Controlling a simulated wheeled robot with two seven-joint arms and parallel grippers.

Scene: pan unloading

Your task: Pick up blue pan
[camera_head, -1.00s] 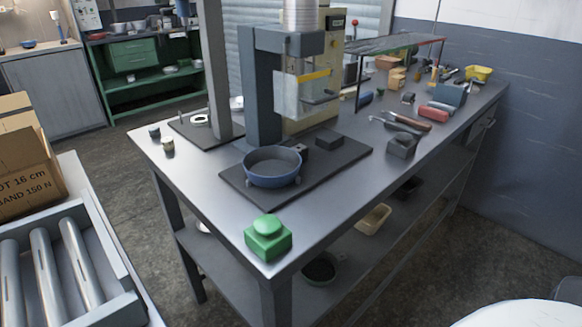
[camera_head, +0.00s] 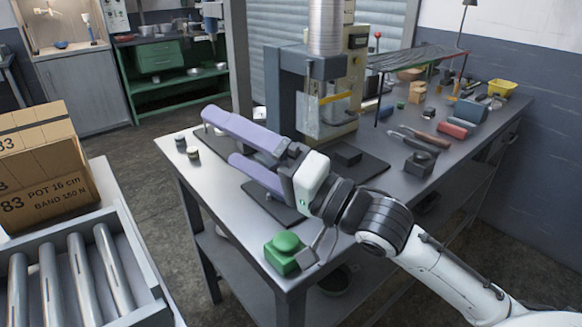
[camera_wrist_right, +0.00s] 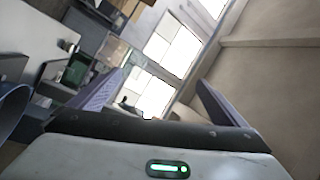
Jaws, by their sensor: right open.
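The blue pan is hidden in the head view behind my right gripper (camera_head: 220,138). A blue curved rim at the left edge of the right wrist view looks like part of the blue pan (camera_wrist_right: 14,108). My right gripper has two long purple fingers spread apart, with nothing visible between them. In the right wrist view both fingers show apart, one on each side. My left gripper is not in view.
A green button box (camera_head: 283,254) stands at the bench's near corner, below my right forearm. The press (camera_head: 325,105) rises behind the gripper. Tools and a yellow bin (camera_head: 502,88) lie at the far right. A cardboard box (camera_head: 50,165) stands beside rollers at left.

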